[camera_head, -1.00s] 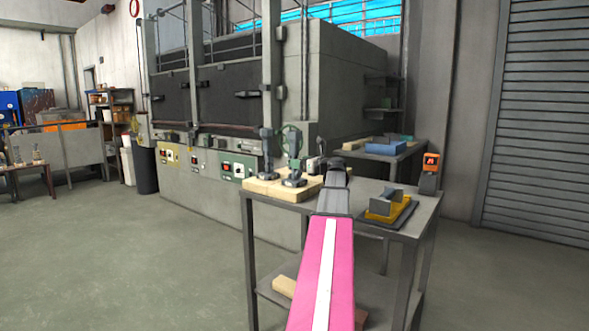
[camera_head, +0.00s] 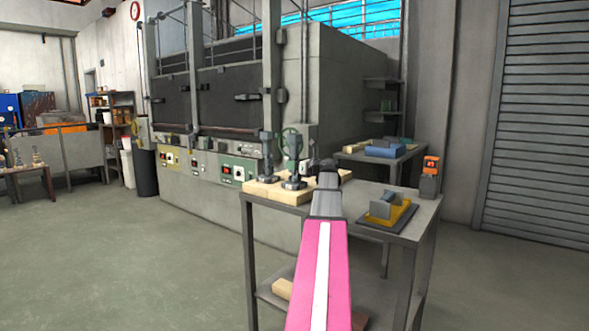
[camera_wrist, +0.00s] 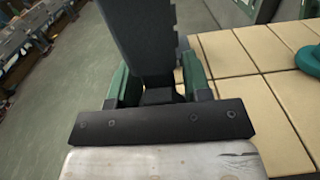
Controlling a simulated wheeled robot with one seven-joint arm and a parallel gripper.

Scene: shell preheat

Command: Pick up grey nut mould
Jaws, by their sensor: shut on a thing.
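My gripper (camera_wrist: 152,88) is shut on a dark grey piece, which I take to be the grey nut mould (camera_wrist: 145,40). In the wrist view it stands out beyond the green fingers, with its far end cut off by the top edge. In the head view my gripper (camera_head: 327,172) is over the back of the grey table, right of two upright tools. My wrist hides most of the held piece there. I cannot tell whether it touches the boards below.
A yellow and grey block (camera_head: 386,205) lies on a dark mat at right. An orange display box (camera_head: 430,176) stands at the back corner. The furnace is behind.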

